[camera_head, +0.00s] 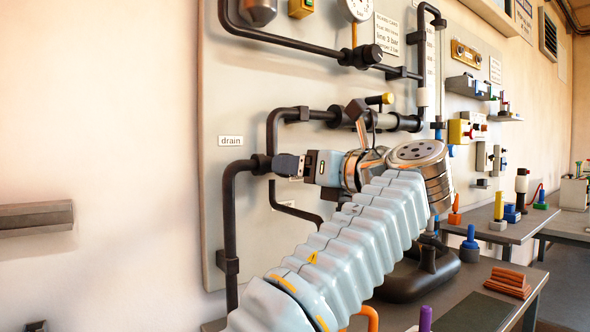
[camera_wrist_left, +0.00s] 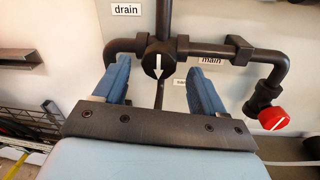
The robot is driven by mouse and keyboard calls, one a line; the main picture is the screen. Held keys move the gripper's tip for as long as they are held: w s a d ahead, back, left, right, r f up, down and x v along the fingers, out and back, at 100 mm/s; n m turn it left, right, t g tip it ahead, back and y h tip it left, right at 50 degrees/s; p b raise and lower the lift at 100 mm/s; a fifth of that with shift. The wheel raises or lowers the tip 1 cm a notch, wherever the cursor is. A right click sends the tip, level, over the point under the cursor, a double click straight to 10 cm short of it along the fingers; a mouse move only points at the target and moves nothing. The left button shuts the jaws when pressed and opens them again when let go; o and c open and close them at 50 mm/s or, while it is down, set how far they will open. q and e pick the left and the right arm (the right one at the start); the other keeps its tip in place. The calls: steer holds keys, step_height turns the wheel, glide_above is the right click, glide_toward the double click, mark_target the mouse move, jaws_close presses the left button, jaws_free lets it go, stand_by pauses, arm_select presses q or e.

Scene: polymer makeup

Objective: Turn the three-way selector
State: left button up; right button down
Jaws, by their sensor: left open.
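The three-way selector (camera_wrist_left: 158,58) is a round black knob with a white arrow, set at a pipe junction in the left wrist view. Its arrow points down in that picture. In the head view the black junction (camera_head: 261,164) shows just left of my left gripper (camera_head: 285,165). In the left wrist view my left gripper (camera_wrist_left: 160,66) is open, with one blue finger on either side of the knob. I cannot tell whether the fingers touch it. A "drain" label (camera_wrist_left: 126,9) and a "main" label (camera_wrist_left: 212,60) stand beside the pipes; a third label is partly hidden. My right gripper is out of view.
Black pipes (camera_head: 231,215) run over the grey wall panel (camera_head: 240,90) around my left arm. A red cap (camera_wrist_left: 273,118) with an arrow sits on the right pipe. A grey wall ledge (camera_head: 36,217) is at left. Tables with tools (camera_head: 508,229) stand at right.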

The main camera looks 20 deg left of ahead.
arm_select(q)
steer(key=shift+x, duration=1)
steer(key=shift+c, duration=0.3)
steer(key=c, duration=1)
